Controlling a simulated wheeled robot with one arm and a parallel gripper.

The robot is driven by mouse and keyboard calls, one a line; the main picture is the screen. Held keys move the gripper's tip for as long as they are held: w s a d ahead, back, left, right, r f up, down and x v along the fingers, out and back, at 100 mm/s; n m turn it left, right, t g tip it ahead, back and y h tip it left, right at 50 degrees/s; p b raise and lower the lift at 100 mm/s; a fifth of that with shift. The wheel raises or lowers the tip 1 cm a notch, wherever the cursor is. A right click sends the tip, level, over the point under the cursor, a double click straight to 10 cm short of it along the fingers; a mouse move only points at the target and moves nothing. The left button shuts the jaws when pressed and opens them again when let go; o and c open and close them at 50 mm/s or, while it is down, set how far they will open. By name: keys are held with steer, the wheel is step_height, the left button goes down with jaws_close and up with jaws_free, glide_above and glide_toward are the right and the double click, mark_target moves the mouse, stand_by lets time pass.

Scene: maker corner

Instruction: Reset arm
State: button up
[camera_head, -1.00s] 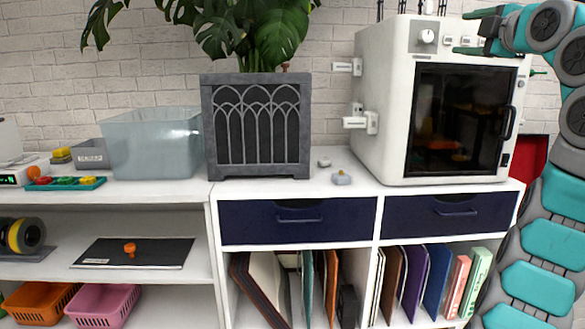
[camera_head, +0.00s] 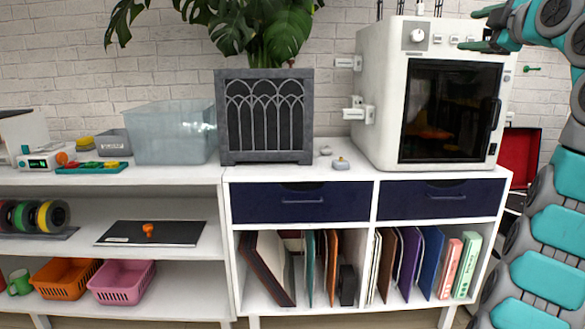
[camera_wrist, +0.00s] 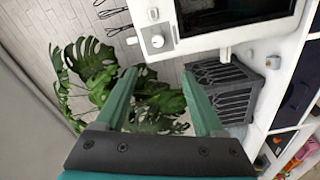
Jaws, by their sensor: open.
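My gripper (camera_head: 480,30) is at the top right of the head view, in front of the upper right part of the white 3D printer (camera_head: 382,80). In the wrist view my gripper (camera_wrist: 160,95) shows two teal fingers spread wide apart with nothing between them. Behind the fingers are the plant (camera_wrist: 90,70) and the grey planter (camera_wrist: 222,88). The printer's white body and knob (camera_wrist: 157,42) are at the top of that view. My teal arm runs down the right side of the head view.
A white cabinet with navy drawers (camera_head: 290,205) holds the planter (camera_head: 228,120), the printer and a small grey object (camera_head: 341,164). A clear bin (camera_head: 172,135) stands on the left shelf. Orange (camera_head: 62,280) and pink (camera_head: 122,283) baskets sit lower. A red open case (camera_head: 518,158) is at right.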

steer(key=w+a+f+m+g+y, duration=0.2)
steer(key=w+a+f+m+g, duration=0.2)
steer(key=a+f+m+g, duration=0.45)
steer(key=s+a+f+m+g, duration=0.1)
steer(key=s+a+f, duration=0.45)
steer(key=f, duration=0.35)
steer(key=s+a+f+m+g, duration=0.15)
steer(key=s+a+f, duration=0.35)
steer(key=f, duration=0.5)
steer(key=s+a+f+m+g+h, duration=0.15)
steer(key=s+a+f+g, duration=0.3)
steer(key=s+f, duration=1)
steer(key=s+f+m+g+h, duration=0.1)
steer(key=s+f+g, duration=0.1)
steer(key=s+f, duration=0.6)
steer(key=s+d+f+m+g+h, duration=0.1)
steer(key=s+f+g, duration=0.1)
steer(key=s+f, duration=0.6)
steer(key=s, duration=0.7)
steer(key=shift+s+d+m, duration=0.25)
steer(key=shift+s+m, duration=0.1)
